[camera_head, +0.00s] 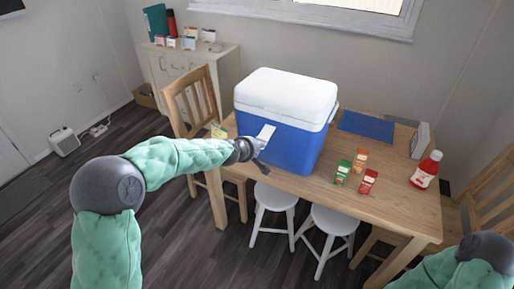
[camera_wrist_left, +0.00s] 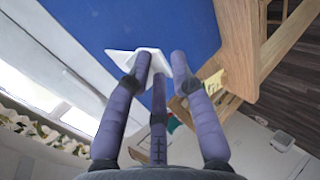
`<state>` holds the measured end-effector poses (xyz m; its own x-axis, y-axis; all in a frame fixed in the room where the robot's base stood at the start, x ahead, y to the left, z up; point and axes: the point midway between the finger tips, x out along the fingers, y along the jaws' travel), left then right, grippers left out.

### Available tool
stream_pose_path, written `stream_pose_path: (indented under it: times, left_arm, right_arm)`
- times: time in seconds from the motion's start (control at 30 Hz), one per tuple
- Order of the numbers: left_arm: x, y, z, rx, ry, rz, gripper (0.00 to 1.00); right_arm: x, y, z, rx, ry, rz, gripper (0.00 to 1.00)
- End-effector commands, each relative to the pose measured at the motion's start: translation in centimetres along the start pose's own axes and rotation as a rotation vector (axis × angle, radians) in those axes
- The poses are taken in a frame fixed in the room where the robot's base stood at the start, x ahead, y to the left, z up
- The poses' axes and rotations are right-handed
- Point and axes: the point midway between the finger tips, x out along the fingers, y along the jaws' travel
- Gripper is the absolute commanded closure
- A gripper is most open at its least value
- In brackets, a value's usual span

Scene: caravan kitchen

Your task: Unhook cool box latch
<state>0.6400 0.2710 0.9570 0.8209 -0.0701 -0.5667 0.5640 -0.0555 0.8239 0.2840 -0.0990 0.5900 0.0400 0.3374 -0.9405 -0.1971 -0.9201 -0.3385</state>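The cool box (camera_head: 278,148) has a blue body and a white lid and stands on the wooden table. Its white latch (camera_head: 265,132) shows as a pale flap on the blue front, just below the lid. In the left wrist view the latch (camera_wrist_left: 125,58) lies beyond my fingertips, partly hidden by them. My left gripper (camera_head: 262,157) is close in front of the latch. In the wrist view the left gripper (camera_wrist_left: 160,68) has its fingers apart, with nothing clearly held. Whether a finger touches the latch I cannot tell. My right gripper is out of view.
On the table (camera_head: 315,190), small cartons (camera_head: 360,160), a red bottle (camera_head: 425,172) and a blue mat (camera_head: 367,125) lie right of the box. A chair (camera_head: 190,100) stands at the left. White stools (camera_head: 328,225) stand at the table's front edge.

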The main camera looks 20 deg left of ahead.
Motion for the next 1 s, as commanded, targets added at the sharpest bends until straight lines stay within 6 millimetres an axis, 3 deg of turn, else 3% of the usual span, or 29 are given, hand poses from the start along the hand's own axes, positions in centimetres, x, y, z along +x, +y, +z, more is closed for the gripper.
stream_pose_path:
  times: [0.03,0.8,1.0]
  left_arm:
    - [0.7,-1.9,0.7,-0.002,-0.015,-0.036,0.66]
    - [0.7,-1.9,0.8,0.001,-0.018,-0.036,0.66]
    - [-0.9,-1.6,0.7,0.0,-0.016,-0.031,0.66]
  right_arm:
    - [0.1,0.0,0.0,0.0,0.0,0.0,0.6]
    - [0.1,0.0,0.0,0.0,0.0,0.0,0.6]
    - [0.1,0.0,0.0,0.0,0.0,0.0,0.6]
